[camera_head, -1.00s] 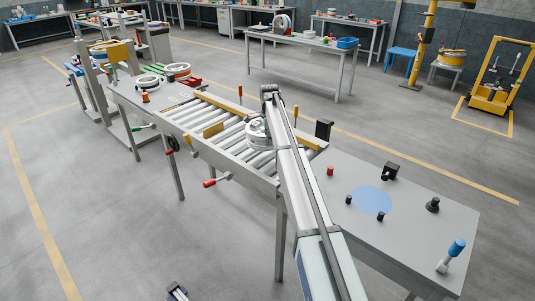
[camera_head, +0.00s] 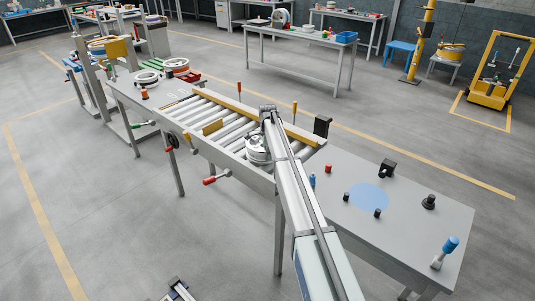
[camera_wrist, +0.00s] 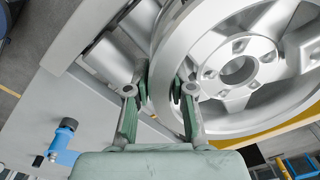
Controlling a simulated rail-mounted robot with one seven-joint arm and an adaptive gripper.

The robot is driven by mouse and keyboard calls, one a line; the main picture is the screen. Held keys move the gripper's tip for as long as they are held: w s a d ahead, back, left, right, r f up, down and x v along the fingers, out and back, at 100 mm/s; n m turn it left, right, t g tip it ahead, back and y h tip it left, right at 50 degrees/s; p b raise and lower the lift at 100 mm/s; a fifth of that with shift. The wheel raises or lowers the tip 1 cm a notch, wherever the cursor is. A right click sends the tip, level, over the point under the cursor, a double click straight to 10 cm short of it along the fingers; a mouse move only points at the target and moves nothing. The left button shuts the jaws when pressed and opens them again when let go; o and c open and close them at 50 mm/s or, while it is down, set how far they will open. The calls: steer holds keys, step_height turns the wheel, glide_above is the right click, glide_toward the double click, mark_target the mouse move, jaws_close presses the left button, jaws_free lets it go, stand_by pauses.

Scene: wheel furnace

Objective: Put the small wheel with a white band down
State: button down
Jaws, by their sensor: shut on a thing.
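The small wheel (camera_head: 257,152) is silver and lies roughly flat at the right part of the roller conveyor (camera_head: 222,124), beside my arm. In the wrist view the wheel (camera_wrist: 236,68) fills the upper right, with its hub holes and spokes showing. My gripper (camera_wrist: 162,88) is shut on the wheel's rim, one finger on each side of the rim wall. In the head view my arm hides the fingers and part of the wheel. I cannot tell whether the wheel touches the rollers. The white band is not clear at this size.
A grey table with a blue disc (camera_head: 369,197) and several black pegs adjoins the conveyor on the right. More wheels (camera_head: 147,77) lie at the far left end.

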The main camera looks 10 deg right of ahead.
steer(key=c, duration=1.4)
jaws_free()
steer(key=shift+f, duration=0.1)
steer(key=o, duration=0.4)
step_height(320, 180, up, 12)
steer(key=b, duration=0.4)
steer(key=shift+s+r, duration=0.15)
steer(key=shift+r, duration=0.05)
